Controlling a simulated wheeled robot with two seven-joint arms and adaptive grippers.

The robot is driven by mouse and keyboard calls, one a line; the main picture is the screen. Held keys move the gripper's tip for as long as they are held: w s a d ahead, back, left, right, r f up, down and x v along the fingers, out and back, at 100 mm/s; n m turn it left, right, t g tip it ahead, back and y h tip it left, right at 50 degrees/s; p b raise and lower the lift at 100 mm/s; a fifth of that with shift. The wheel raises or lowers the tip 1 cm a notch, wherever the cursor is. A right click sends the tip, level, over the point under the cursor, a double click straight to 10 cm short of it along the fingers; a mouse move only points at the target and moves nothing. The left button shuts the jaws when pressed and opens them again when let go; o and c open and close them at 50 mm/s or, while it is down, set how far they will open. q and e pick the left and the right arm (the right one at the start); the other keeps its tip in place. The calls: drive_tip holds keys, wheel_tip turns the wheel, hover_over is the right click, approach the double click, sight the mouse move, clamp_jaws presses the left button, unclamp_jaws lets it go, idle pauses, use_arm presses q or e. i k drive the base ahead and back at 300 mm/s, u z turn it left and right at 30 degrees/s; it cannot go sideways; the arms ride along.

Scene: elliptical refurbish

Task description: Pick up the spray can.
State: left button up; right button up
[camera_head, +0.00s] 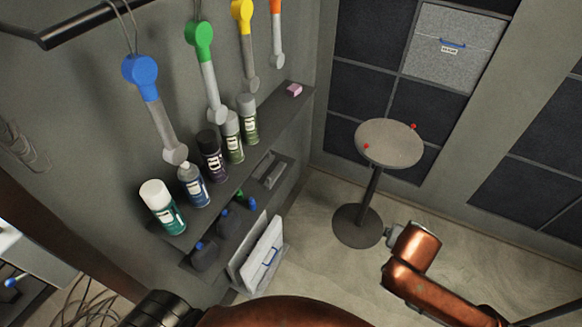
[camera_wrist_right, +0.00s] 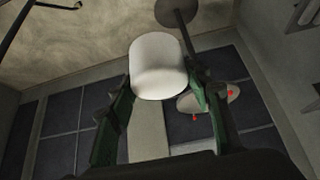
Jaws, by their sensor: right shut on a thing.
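In the right wrist view, my right gripper (camera_wrist_right: 160,84) has its green fingers on both sides of a white rounded cylinder (camera_wrist_right: 158,62) and is shut on it. Only its white, plain surface shows, so I cannot tell if it is a spray can's cap. In the head view, several spray cans stand upright in a row on the upper shelf: a teal can with a white cap (camera_head: 162,206), a blue can (camera_head: 193,186), a dark purple can (camera_head: 211,156) and two greenish cans with grey caps (camera_head: 232,137) (camera_head: 248,119). My left gripper is out of view.
A round stool-like table (camera_head: 390,144) with red knobs stands on the open floor. Coloured hanging tools, including a blue one (camera_head: 141,72), hang above the shelf (camera_head: 275,108). A pink block (camera_head: 294,90) lies at its far end. White file boxes (camera_head: 262,256) stand below.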

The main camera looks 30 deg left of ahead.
sight(192, 181)
drive_tip(key=z, duration=0.4)
drive_tip(key=i, duration=2.05)
drive_tip(key=u, duration=3)
